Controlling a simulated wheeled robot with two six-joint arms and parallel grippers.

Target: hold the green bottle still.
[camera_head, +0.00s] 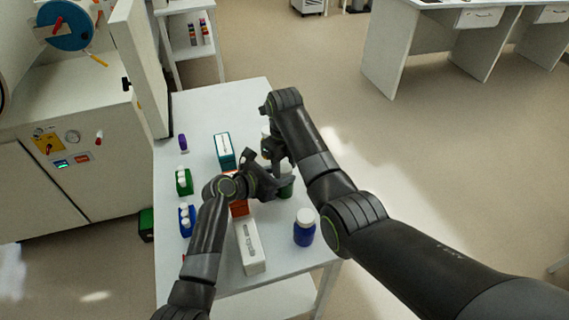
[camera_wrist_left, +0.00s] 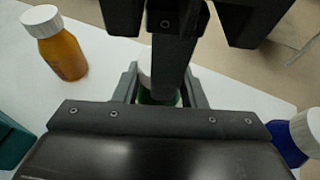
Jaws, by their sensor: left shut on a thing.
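The green bottle (camera_head: 287,187) stands on the white table, mostly hidden behind my grippers. My left gripper (camera_head: 277,185) is shut around it from the near left side. In the left wrist view the white cap and a strip of green body (camera_wrist_left: 158,97) show between the jaws of my left gripper (camera_wrist_left: 160,88). My right gripper (camera_head: 275,157) is just above and beyond my left one, close over the bottle's cap. Its dark parts fill the top of the left wrist view and partly cover the cap. I cannot tell whether its fingers touch the cap.
A blue bottle (camera_head: 304,232) stands close on the right. An orange bottle (camera_wrist_left: 62,50) stands beyond. A teal box (camera_head: 224,150), an orange box (camera_head: 239,208) and a white box (camera_head: 249,246) lie left. Green (camera_head: 184,181) and blue (camera_head: 187,221) racks line the left edge.

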